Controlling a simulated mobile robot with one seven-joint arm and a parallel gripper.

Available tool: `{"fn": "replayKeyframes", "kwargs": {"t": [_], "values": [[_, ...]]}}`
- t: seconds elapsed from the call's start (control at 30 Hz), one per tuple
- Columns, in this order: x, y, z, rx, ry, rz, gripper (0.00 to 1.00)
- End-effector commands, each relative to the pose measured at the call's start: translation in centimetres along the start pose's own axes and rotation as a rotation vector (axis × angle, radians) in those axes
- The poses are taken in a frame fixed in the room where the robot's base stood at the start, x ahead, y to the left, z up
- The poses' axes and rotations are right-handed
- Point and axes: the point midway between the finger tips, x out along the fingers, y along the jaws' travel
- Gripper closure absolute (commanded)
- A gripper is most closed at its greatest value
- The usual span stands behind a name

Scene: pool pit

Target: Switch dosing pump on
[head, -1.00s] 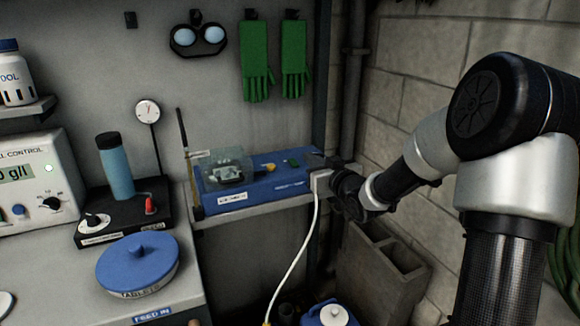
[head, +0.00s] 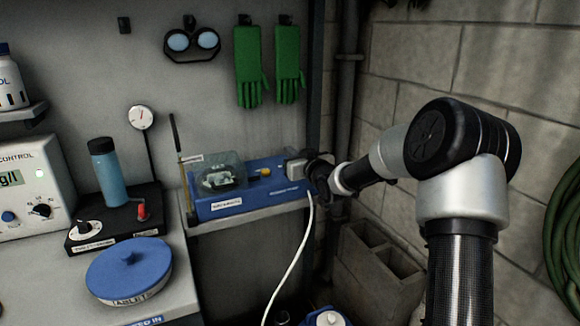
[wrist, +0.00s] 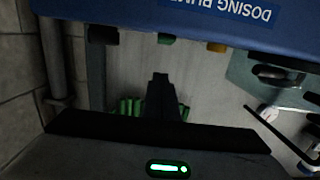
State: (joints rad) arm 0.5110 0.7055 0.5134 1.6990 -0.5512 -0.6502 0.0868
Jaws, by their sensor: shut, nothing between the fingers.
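The dosing pump (head: 245,207) is a blue box on a shelf, with a clear cover and a yellow knob (head: 264,172) on top. In the wrist view its blue front (wrist: 110,14) is upside down and labelled "DOSING PUMP". A small green part (wrist: 165,39), the yellow knob (wrist: 216,47) and a dark piece (wrist: 103,35) stick out along its top edge. My gripper (head: 290,168) is over the pump's right end and hides the green part in the head view. In the wrist view my fingers (wrist: 160,80) are shut and empty, near the green part; contact cannot be told.
A white cable (head: 291,250) hangs below the pump's right end. Green gloves (head: 266,70) and goggles (head: 192,42) hang on the wall behind. A brick wall and hollow blocks (head: 375,255) are to the right. A blue-lidded tub (head: 130,265) stands on the left bench.

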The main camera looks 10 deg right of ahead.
Motion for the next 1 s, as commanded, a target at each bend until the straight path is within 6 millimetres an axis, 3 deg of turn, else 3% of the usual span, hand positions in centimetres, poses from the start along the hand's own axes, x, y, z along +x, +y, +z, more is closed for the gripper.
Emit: {"fn": "replayKeyframes", "kwargs": {"t": [0.03, 0.23, 0.7, 0.87, 0.9, 1.0], "values": [[0.3, 0.0, 1.4, 0.003, -0.004, 0.000, 1.00], [0.7, 0.0, 3.4, 0.001, -0.002, -0.001, 1.00], [0.8, 0.0, 3.8, 0.000, -0.003, 0.000, 1.00], [1.2, -0.1, 3.2, -0.001, -0.078, -0.002, 1.00], [1.2, 0.0, 4.2, 0.001, -0.082, -0.001, 1.00], [1.2, 0.0, 4.2, 0.000, -0.079, -0.001, 1.00]]}}
